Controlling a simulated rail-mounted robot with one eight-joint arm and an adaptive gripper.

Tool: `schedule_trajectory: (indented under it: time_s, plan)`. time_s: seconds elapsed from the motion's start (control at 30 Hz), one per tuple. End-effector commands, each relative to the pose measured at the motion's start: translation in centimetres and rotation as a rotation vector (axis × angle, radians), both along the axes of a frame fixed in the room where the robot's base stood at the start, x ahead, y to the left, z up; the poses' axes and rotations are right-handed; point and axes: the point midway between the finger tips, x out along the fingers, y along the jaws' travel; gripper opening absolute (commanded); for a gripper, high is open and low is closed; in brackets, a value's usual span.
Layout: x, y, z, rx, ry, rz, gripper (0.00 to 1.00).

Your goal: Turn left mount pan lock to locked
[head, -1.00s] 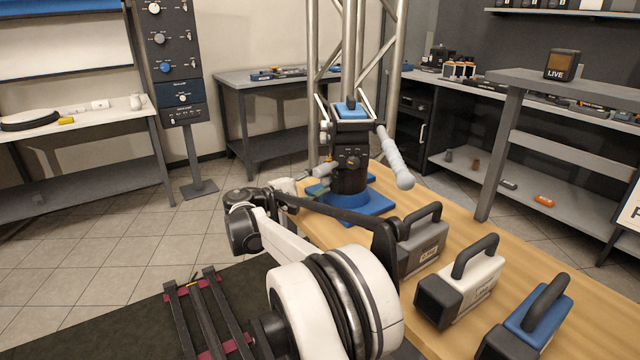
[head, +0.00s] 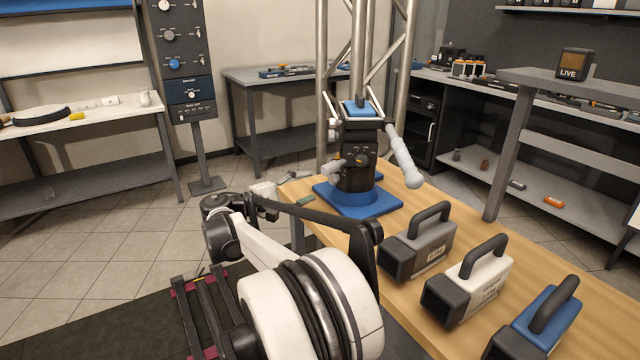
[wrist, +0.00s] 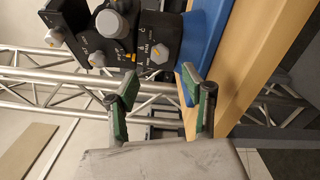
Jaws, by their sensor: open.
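The black camera mount (head: 357,165) stands upright on a blue base (head: 385,203) on the wooden bench. Its face bears small knobs with orange marks. In the wrist view the mount fills the upper left, with a large grey knob (wrist: 111,24), an orange-marked knob (wrist: 158,54) and another orange-marked knob (wrist: 97,59). In the head view my gripper (head: 298,188) is left of the mount's base.
Grey (head: 420,247), white (head: 468,288) and blue (head: 538,322) handled cases stand along the wooden bench (head: 445,205). A pale handle (head: 403,160) juts from the mount's right side. Metal truss legs rise behind the mount.

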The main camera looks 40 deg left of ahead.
Motion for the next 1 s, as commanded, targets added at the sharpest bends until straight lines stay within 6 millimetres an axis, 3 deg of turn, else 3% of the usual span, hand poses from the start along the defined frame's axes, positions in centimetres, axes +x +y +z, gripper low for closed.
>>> schedule_trajectory:
  time_s: [0.13, 0.33, 1.0]
  plan:
    - [-2.5, 0.8, 0.0, 0.0, 0.0, 0.001, 0.45]
    - [-4.1, 1.4, 0.0, 0.0, 0.0, 0.0, 0.45]
    - [-4.4, 1.4, 0.0, 0.0, 0.001, -0.001, 0.45]
